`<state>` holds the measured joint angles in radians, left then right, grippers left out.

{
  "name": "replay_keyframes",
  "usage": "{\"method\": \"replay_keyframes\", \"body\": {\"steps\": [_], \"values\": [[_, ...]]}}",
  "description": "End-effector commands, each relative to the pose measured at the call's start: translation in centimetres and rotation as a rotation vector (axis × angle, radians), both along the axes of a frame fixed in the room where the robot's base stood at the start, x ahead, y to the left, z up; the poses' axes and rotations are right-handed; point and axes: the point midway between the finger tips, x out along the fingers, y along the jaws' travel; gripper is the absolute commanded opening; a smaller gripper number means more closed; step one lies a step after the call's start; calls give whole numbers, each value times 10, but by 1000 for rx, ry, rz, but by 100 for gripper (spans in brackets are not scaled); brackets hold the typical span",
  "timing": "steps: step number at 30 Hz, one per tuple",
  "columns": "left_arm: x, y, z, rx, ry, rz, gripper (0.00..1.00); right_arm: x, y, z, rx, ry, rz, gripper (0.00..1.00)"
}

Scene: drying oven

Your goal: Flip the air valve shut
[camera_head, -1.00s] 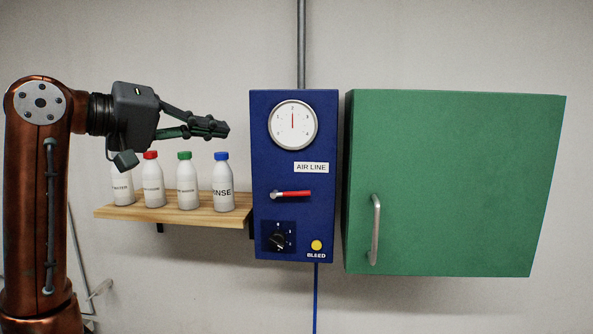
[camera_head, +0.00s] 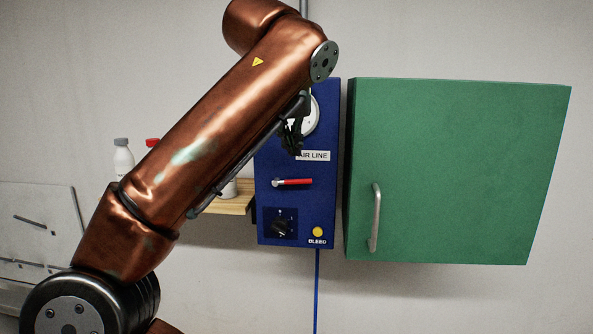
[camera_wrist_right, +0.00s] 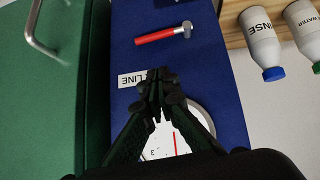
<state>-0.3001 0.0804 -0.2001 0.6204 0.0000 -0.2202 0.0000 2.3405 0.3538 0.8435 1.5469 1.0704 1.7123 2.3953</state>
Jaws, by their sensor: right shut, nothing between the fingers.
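The air valve's red lever (camera_head: 295,182) lies horizontal on the blue air line panel (camera_head: 264,160), its metal pivot at the left end. In the right wrist view, which is turned over, the lever (camera_wrist_right: 155,36) shows ahead of the fingertips. My right gripper (camera_head: 293,145) is shut and empty, above the lever in the head view, in front of the gauge and the edge of the AIR LINE label. In the wrist view its fingertips (camera_wrist_right: 160,75) overlap that label, apart from the lever. My left gripper is not in view.
A green cabinet (camera_head: 455,170) with a metal handle (camera_head: 376,218) stands just right of the panel. A black knob (camera_head: 280,227) and yellow BLEED button (camera_head: 317,231) sit below the lever. A wooden shelf (camera_head: 235,205) with bottles is at left, partly hidden by my arm.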

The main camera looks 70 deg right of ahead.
Motion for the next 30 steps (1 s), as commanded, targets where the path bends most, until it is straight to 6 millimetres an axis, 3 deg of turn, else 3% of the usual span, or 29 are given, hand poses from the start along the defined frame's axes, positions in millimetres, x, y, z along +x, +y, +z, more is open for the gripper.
{"method": "replay_keyframes", "body": {"steps": [3, 12, 26, 30], "values": [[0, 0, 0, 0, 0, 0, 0, 4, -16, -17, 1, -1, 1, 0], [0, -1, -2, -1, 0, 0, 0, 1, -16, -51, -4, 0, 1, 0], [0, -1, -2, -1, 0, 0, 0, -1, -17, -55, -3, -2, -1, 0], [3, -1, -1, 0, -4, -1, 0, -17, -23, -59, 9, -38, -25, 0]]}}
